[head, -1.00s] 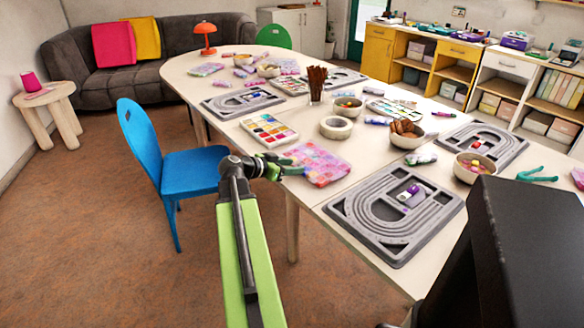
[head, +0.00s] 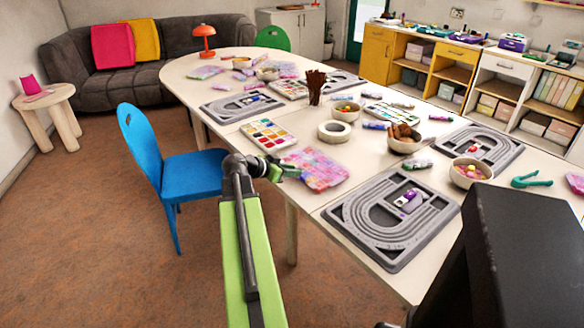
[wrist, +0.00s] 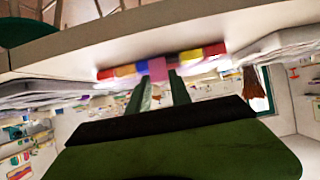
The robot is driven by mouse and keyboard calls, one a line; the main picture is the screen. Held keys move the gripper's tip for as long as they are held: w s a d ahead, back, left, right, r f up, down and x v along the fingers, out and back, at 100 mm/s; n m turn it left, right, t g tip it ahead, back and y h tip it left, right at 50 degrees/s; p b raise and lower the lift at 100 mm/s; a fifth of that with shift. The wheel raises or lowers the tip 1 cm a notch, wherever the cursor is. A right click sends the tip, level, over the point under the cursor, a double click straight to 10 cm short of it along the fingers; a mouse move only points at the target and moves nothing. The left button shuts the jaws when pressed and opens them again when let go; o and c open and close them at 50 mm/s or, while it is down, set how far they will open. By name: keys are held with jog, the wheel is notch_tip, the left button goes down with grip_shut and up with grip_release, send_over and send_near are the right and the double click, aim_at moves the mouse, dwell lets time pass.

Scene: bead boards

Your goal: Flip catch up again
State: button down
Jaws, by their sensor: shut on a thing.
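A flat bead box (head: 318,170) with a pink and lilac mottled top lies on the table at its near left edge. My gripper (head: 285,172) is at the box's left front corner area in the head view. In the wrist view, which is upside down, the box's front (wrist: 195,58) shows as a row of red, blue, yellow and pink blocks. My gripper (wrist: 160,74) has its two green fingers close together at the pink part in the middle, shut on it. I cannot make out the catch itself or whether it is up or down.
A grey bead board (head: 345,225) lies to the right of the box. A blue chair (head: 185,172) stands left of the table edge. The floor (head: 120,240) in front is clear.

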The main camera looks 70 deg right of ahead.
jog(key=c, duration=1.2)
grip_release()
jog(key=shift+o, duration=0.2)
jog(key=p+v, duration=0.8)
jog(key=v, duration=0.9)
jog(key=shift+w+a, duration=0.15)
jog(key=shift+r, duration=0.1)
